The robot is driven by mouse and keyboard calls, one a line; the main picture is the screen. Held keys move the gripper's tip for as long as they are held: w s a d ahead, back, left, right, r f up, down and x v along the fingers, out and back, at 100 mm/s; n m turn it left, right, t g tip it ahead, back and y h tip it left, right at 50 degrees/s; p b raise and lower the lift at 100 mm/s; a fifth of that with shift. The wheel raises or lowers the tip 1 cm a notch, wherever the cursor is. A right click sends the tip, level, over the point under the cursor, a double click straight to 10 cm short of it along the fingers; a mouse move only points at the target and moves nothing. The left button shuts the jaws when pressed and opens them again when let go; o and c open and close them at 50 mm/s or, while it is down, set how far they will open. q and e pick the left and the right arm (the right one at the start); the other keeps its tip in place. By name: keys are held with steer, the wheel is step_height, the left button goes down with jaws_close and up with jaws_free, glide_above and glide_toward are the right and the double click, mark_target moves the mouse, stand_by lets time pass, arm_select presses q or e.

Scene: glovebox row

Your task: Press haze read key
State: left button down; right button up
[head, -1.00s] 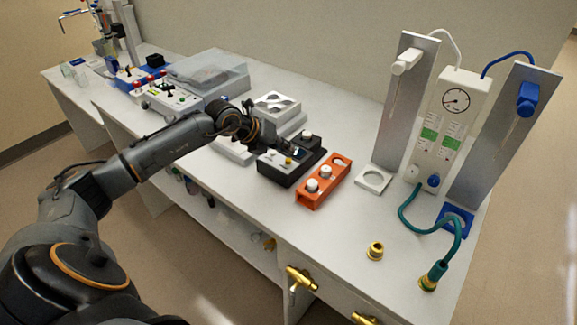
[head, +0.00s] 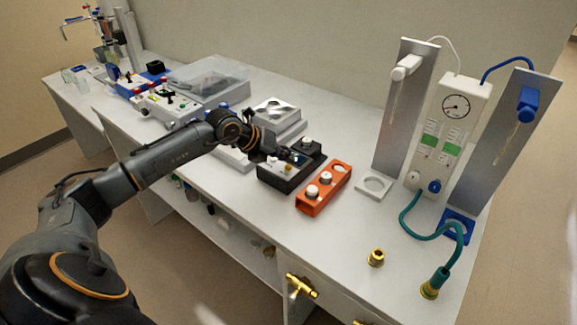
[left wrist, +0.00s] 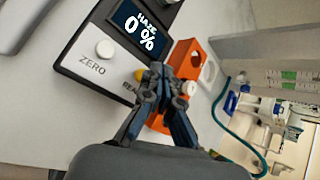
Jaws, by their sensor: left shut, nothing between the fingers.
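The haze meter is a dark box (head: 283,180) on the bench in the head view, left of an orange rack. In the left wrist view its screen (left wrist: 138,28) reads "HAZE 0 %". A white round key (left wrist: 105,49) sits by the word ZERO. The yellow read key (left wrist: 139,75) sits by a partly covered READ label. My left gripper (left wrist: 158,74) is shut and empty, its fingertips over the meter's edge just beside the yellow key and partly covering that area. In the head view the left gripper (head: 286,155) hangs over the meter. Whether it touches the key cannot be told.
The orange rack (head: 312,203) with white-capped vials stands close right of the meter. A grey stepped unit (head: 283,121) is behind it. Further right stand a gauge panel (head: 450,124), metal uprights and a teal hose (head: 420,232). The bench front right is mostly clear, with a brass fitting (head: 376,258).

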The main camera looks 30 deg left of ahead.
mark_target(286, 168)
stand_by(0.5)
arm_select(q)
steer(key=shift+f+b, duration=0.4)
steer(key=shift+f, duration=0.05)
steer(key=shift+f+b, duration=0.3)
steer(key=shift+f, duration=0.05)
stand_by(0.4)
steer(key=shift+r, duration=0.1)
stand_by(0.4)
steer(key=shift+r+p, duration=0.55)
steer(key=shift+r, duration=0.2)
steer(key=shift+r+p, duration=1.6)
steer(key=shift+r, duration=0.95)
